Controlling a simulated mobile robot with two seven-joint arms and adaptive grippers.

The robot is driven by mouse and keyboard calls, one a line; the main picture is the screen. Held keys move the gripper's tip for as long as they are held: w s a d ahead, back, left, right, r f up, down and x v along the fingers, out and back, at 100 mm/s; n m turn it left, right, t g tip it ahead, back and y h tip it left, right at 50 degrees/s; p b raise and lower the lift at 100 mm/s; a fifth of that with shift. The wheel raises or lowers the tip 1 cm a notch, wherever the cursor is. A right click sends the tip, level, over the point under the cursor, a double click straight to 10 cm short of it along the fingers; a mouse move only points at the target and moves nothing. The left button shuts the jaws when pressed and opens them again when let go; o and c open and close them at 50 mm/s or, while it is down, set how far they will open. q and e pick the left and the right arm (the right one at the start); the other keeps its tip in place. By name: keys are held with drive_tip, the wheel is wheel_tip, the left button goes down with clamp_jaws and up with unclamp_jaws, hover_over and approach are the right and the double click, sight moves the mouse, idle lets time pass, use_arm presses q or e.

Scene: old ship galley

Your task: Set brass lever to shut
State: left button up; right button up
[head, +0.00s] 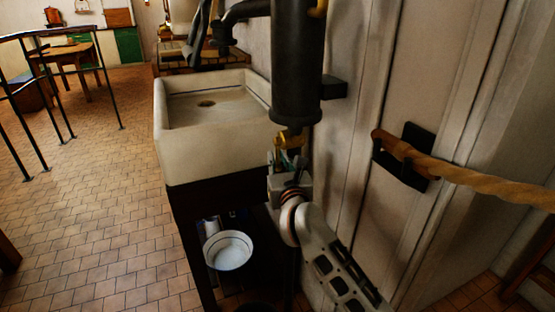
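A black upright cylinder (297,62) like a pump body hangs beside the sink. A small brass fitting (291,137) shows at its lower end; I take it for the brass lever or its valve, but its handle is not clear. My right gripper (279,158) is just below this fitting, its fingers pointing up at it. The fingers are small and dark, partly mixed with the brass, so I cannot tell whether they touch it or how far they are apart. Another brass piece (318,9) shows at the cylinder's upper right. My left gripper is out of view.
A cream sink (218,158) stands left of the cylinder on a dark stand, with a white bowl (228,251) on the shelf below. Tiled floor (100,215) is open at left, beside a dark railing (52,100).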

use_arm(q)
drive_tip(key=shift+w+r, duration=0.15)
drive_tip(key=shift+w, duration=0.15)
use_arm(e)
drive_tip(key=shift+w, duration=0.2)
clamp_jaws()
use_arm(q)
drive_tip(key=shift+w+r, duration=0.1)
use_arm(e)
drive_tip(key=shift+r, duration=0.1)
